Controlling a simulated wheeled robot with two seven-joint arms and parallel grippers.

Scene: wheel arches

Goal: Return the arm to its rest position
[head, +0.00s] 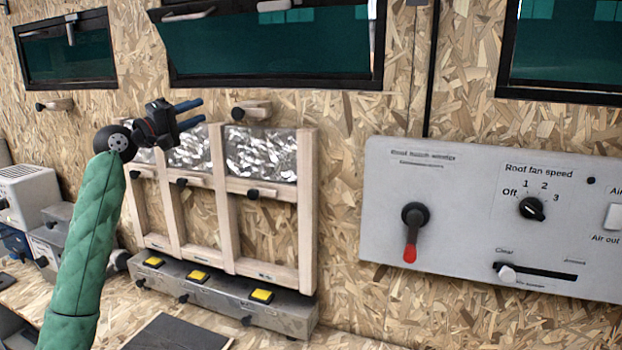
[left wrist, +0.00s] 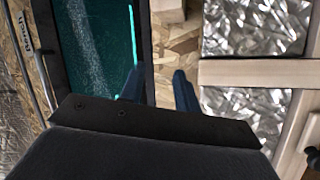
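My left arm (head: 85,235), in a green quilted sleeve, rises from the bottom left in the head view. Its gripper (head: 195,113) is raised in front of the wall, pointing right, with the upper part of a wooden frame behind it. The two blue fingers are apart with nothing between them. In the left wrist view the fingers (left wrist: 158,88) also show a gap with only background in it. My right arm and gripper are not in view.
The wooden frame (head: 222,190) with foil panels stands above a metal box (head: 215,300) with yellow buttons. Dark windows (head: 275,50) line the wall above. A grey control panel (head: 460,225) with a red-tipped lever (head: 411,235) is at right. Grey appliances (head: 30,195) stand at far left.

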